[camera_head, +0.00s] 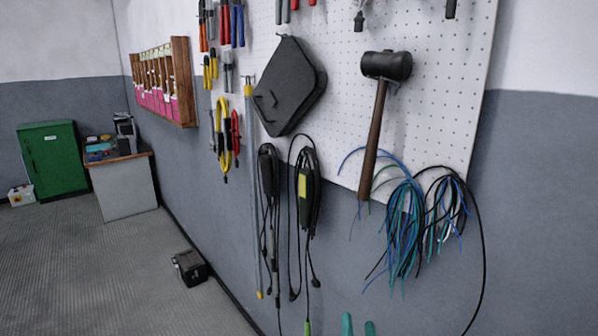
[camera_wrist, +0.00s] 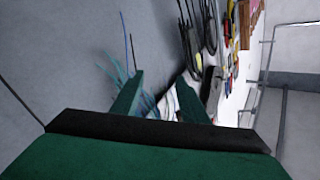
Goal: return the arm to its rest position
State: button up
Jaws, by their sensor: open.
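My gripper (camera_head: 358,326) shows only as two green fingertips at the bottom edge of the head view, in front of the grey lower wall. In the wrist view my gripper (camera_wrist: 158,98) has its two green fingers apart, with nothing held between them. Behind the fingers, the wrist view shows the wall with hanging cables and tools, turned on its side. The rest of my arm is out of the head view.
A white pegboard (camera_head: 440,110) carries a mallet (camera_head: 372,130), a black case (camera_head: 290,85), pliers and a blue-black wire bundle (camera_head: 408,225). A black box (camera_head: 190,267) lies on the floor. A green cabinet (camera_head: 52,160) and small desk (camera_head: 124,185) stand far left.

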jog(key=s+a+f+g, duration=0.1)
jog(key=s+a+f, duration=0.2)
jog(key=s+f, duration=0.25)
jog(key=s+a+f+n+g+h, duration=0.1)
jog(key=s+a+f, duration=0.1)
jog(key=s+f, duration=0.35)
jog(key=s+a+f+g, duration=0.1)
jog(key=s+a+f, duration=0.2)
jog(key=s+f, duration=0.25)
jog(key=s+a+f+n+y, duration=0.1)
jog(key=s+a+f+n, duration=0.1)
jog(key=s, duration=0.8)
jog(key=s+a+f+n+g+y, duration=0.1)
jog(key=s+a+f+n, duration=0.1)
jog(key=s, duration=0.8)
jog(key=shift+s+a+n+g, duration=0.3)
jog(key=shift+s+a+n, duration=0.15)
jog(key=shift+n, duration=0.35)
